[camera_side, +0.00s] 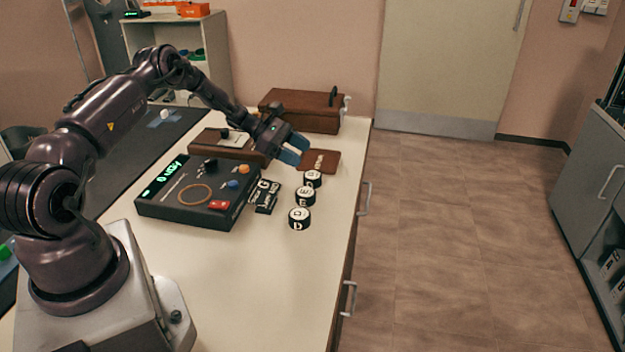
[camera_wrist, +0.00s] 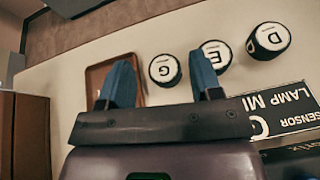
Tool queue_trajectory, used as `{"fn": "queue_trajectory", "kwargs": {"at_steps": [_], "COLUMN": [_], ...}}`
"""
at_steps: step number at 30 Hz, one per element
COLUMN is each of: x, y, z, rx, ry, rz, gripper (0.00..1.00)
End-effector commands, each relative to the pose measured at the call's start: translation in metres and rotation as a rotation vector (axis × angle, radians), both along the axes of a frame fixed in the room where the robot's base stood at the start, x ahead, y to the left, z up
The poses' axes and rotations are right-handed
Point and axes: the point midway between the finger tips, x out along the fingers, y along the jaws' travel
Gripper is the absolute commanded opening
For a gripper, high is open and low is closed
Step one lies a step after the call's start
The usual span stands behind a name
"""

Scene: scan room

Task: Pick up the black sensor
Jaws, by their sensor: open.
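Three short black cylinders with white lettered tops stand in a row on the bench: G (camera_wrist: 165,70), E (camera_wrist: 217,56) and D (camera_wrist: 268,40). In the side view they are right of the console, with the nearest one (camera_side: 299,219) lowest in the picture. A black label block (camera_wrist: 290,110) reads "SENSOR" and "LAMP MI", partly cut off; it lies beside the console (camera_side: 263,197). I cannot tell which black piece is the sensor. My gripper (camera_side: 293,150) has blue fingers, open and empty, above the bench. In the wrist view (camera_wrist: 161,75), cylinder G appears between the fingers.
A black console (camera_side: 180,212) with knobs, an orange ring and a lit display stands left of the cylinders. A brown tray (camera_side: 328,158) lies behind them. A brown case (camera_side: 300,122) stands at the back. The pale bench top (camera_side: 250,270) is clear in front.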

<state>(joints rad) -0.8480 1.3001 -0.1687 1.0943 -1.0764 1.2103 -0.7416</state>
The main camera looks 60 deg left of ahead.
Motion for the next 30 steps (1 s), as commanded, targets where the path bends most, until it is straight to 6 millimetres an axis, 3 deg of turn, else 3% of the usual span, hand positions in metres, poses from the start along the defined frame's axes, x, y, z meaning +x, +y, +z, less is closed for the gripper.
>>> {"fn": "queue_trajectory", "kwargs": {"at_steps": [1, 5, 17, 21, 30], "x": [0.008, 0.007, 0.007, 0.006, 0.025], "y": [0.006, 0.003, 0.002, 0.002, -0.019], "z": [0.012, 0.011, -0.035, -0.06, -0.068], "rx": [-0.031, -0.087, -0.087, -0.086, -0.084], "ry": [-0.008, 0.03, 0.036, 0.037, 0.034], "rz": [0.034, 0.055, 0.056, 0.055, 0.054], "gripper": [0.59, 0.59, 0.59, 0.59, 0.59]}}
